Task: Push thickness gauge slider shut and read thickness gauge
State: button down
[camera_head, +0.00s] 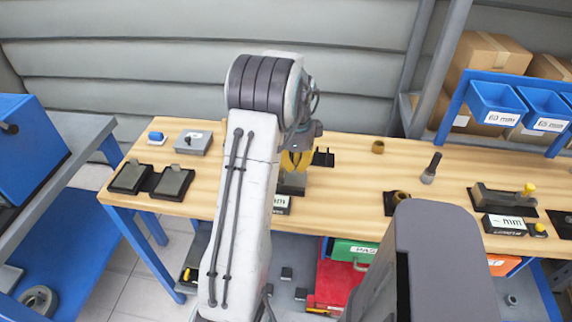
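My gripper (296,163), with yellow fingers, is over the middle of the wooden bench, partly hidden behind my own arm. It is too small and too hidden to tell whether it is open or shut. Just below it is a dark grey device (291,187) with a small display box (282,204) in front; its reading is not legible. I cannot tell whether the fingers touch this device. At the right, another grey gauge-like device (495,198) has a yellow knob (528,189) and a display (504,224) ending in "mm". I cannot tell for certain which is the thickness gauge.
The wooden bench (350,180) also bears two dark trays (130,178) with grey blocks, a grey box (193,142), a brass ring (377,147) and a dark upright tool (431,168). Blue bins (497,103) stand back right. Red and green cases (345,280) sit below.

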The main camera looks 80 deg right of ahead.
jog(key=shift+s+r+p, duration=0.3)
jog(key=shift+r+p, duration=0.35)
jog(key=shift+r, duration=0.3)
jog(key=shift+s+r+p, duration=0.3)
jog(key=shift+r+p, duration=0.3)
jog(key=shift+r, duration=0.3)
notch_tip(320, 180, up, 12)
